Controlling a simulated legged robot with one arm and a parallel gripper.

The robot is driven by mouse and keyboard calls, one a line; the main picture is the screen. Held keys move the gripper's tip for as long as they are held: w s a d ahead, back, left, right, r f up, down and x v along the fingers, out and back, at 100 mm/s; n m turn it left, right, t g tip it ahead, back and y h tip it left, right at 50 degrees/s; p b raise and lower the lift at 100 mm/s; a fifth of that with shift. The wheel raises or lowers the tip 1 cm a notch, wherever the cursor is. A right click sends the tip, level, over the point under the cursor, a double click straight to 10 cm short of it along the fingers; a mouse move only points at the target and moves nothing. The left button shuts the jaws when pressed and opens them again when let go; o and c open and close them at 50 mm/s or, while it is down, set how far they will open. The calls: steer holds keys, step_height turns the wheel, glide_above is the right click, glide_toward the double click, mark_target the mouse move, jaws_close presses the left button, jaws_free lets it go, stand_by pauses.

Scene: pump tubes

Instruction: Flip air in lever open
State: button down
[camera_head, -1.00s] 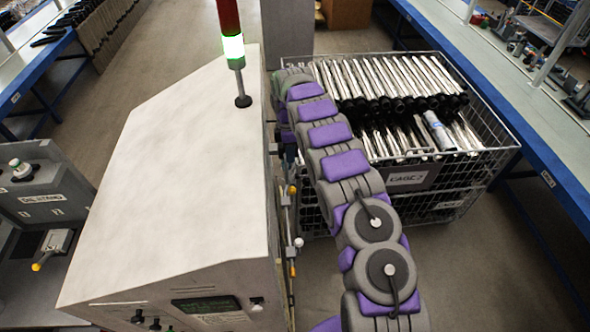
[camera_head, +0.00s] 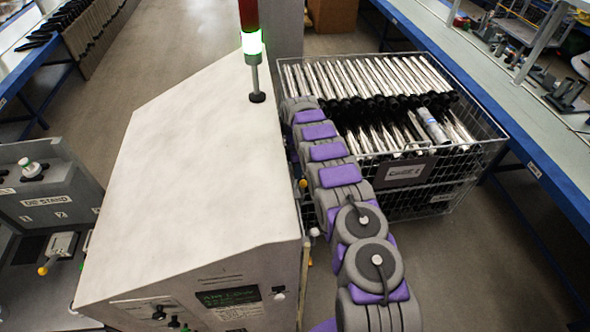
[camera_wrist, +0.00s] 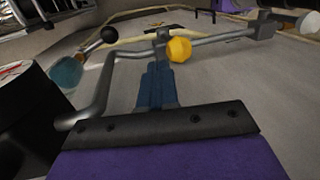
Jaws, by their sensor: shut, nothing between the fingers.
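In the wrist view my gripper (camera_wrist: 158,75) shows its narrow blue fingers closed together, with nothing held. The fingertips are beside a yellow knob (camera_wrist: 179,49) on a grey metal bar (camera_wrist: 222,39); I cannot tell whether they touch. No label shows which of these is the air in lever. In the head view the arm reaches along the right side of the pale machine cabinet (camera_head: 195,165), and the gripper is hidden. A small yellow knob (camera_head: 303,183) shows on that side.
A wire cage (camera_head: 425,178) full of metal tubes stands right of the arm. A signal tower (camera_head: 253,60) with a lit green lamp rises from the cabinet. A die stand (camera_head: 45,190) is at left. Blue-edged benches (camera_head: 500,130) line the right. A dark cylinder (camera_wrist: 30,110) is close left in the wrist view.

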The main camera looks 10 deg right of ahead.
steer(key=shift+s+d+r+t, duration=0.1)
steer(key=shift+s+d+t, duration=0.2)
steer(key=shift+d, duration=0.25)
steer(key=shift+s+d+r+t, duration=0.1)
steer(key=shift+s+d+t, duration=0.15)
steer(key=shift+d, duration=0.25)
